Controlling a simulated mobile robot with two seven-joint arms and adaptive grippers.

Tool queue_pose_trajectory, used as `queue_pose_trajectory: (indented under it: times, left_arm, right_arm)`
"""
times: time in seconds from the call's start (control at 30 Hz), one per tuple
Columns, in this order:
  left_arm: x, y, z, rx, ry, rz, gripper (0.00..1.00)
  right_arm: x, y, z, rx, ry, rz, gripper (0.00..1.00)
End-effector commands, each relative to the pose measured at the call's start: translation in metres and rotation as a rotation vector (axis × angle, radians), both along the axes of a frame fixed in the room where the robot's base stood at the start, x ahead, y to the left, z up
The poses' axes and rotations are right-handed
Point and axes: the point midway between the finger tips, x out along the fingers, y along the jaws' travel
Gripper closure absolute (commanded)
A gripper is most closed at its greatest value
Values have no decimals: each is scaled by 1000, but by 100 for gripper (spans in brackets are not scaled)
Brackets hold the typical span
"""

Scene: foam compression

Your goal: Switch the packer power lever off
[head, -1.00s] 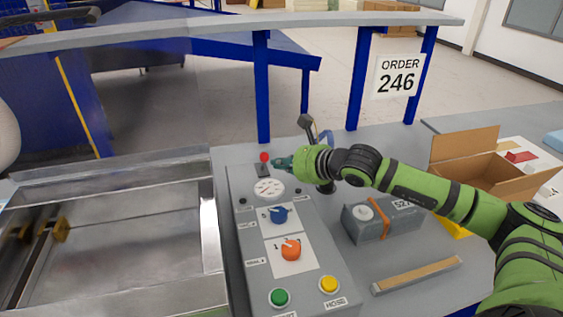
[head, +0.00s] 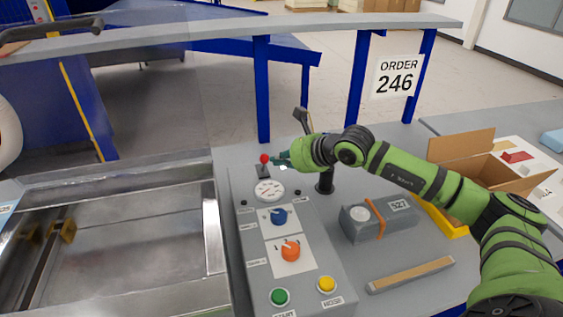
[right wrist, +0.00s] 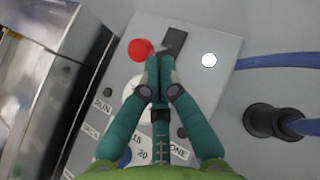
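The power lever is a short stick with a red ball knob (head: 264,158) at the far end of the grey control panel (head: 313,247). In the right wrist view the red knob (right wrist: 140,49) sits just left of my fingertips, with the dark lever slot (right wrist: 174,41) behind. My right gripper (head: 279,159) is at the right side of the lever. Its teal fingers (right wrist: 157,64) are together, with tips close to the lever's stick; I cannot tell whether they touch it. My left gripper is not in view.
The panel also has a round gauge (head: 269,190), a blue knob (head: 278,216), an orange knob (head: 290,251), a green button (head: 280,297) and a yellow button (head: 327,284).

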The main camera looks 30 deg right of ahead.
Motion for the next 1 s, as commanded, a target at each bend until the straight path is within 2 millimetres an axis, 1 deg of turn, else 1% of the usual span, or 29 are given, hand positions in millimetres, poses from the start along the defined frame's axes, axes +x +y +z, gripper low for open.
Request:
queue_pose_trajectory:
  times: [0.03,0.27,0.4,0.5,0.63,0.8,1.0]
  left_arm:
    - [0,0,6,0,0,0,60]
    - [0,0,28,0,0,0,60]
    - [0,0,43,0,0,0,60]
    - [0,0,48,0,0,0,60]
    - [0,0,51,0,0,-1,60]
    - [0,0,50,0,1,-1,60]
    - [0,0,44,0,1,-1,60]
  right_arm:
    - [2,0,5,8,12,0,100]
    - [13,-2,16,40,129,0,100]
    - [24,-3,21,71,241,1,100]
    - [31,-5,22,91,319,1,100]
    - [39,-7,22,113,409,2,100]
    - [49,-9,21,136,505,4,100]
    - [59,-12,19,133,498,4,100]
